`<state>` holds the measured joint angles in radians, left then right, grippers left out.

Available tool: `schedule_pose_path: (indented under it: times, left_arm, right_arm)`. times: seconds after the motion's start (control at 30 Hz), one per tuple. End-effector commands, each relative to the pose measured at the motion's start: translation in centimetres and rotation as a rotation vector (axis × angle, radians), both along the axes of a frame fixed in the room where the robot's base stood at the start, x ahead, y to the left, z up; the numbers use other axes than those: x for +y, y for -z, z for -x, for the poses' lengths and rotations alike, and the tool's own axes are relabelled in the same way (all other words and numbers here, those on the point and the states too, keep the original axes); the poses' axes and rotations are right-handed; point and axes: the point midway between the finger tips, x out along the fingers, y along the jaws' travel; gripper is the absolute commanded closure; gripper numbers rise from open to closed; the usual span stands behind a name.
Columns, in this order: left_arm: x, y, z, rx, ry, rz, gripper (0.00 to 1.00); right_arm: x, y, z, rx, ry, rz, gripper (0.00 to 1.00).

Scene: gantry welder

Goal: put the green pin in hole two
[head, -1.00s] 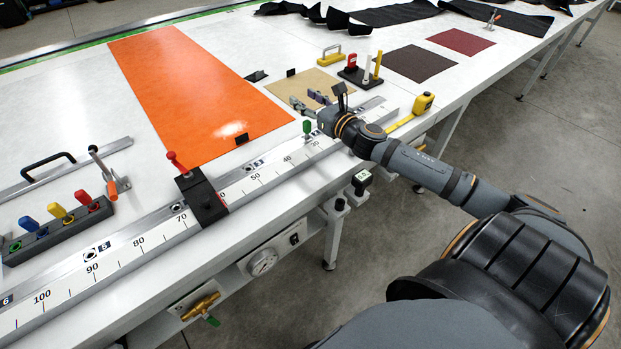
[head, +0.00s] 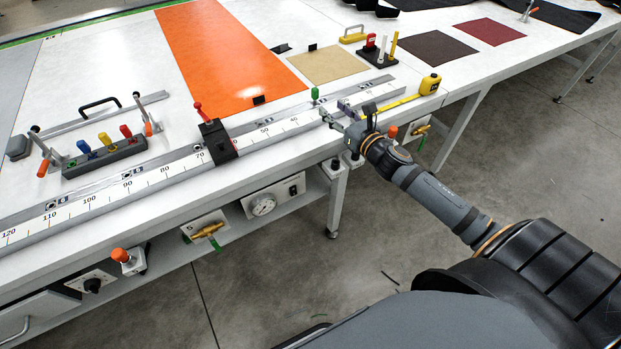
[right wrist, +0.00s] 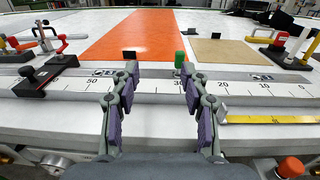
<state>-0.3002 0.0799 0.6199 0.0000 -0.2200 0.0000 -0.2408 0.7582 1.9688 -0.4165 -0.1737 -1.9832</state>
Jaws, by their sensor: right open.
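The green pin (head: 315,94) stands upright at the long scaled rail (head: 160,172), near the 30 to 40 marks. It also shows in the right wrist view (right wrist: 179,60), beyond my fingertips and close to the right-hand one. My right gripper (head: 334,110) is open and empty, on the near side of the pin, with its fingers (right wrist: 158,72) pointing towards the rail. Numbered hole labels sit along the rail; one is right of the pin in the right wrist view (right wrist: 262,77), its digit too small to read. My left gripper is not in view.
A black clamp block with a red knob (head: 217,140) straddles the rail left of the pin. A pin block (head: 105,157) holds blue, yellow and red pins. A yellow tape measure (head: 430,84) lies right of my gripper. Orange sheet (head: 228,60) lies behind the rail.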

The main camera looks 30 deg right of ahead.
Motion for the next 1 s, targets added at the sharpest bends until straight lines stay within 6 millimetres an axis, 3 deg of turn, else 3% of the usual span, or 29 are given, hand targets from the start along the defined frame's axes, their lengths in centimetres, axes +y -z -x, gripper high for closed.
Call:
schedule_pose_path:
  times: [0.5,0.8,1.0]
  left_arm:
    - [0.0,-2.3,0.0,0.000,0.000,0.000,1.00]
    - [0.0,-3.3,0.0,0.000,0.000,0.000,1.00]
    - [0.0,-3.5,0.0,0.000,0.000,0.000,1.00]
  right_arm:
    - [8.4,6.5,5.3,-0.006,0.023,-0.017,0.55]
    - [12.8,7.8,8.0,-0.015,0.078,-0.004,0.55]
    - [13.9,8.0,8.6,-0.017,0.098,0.005,0.55]
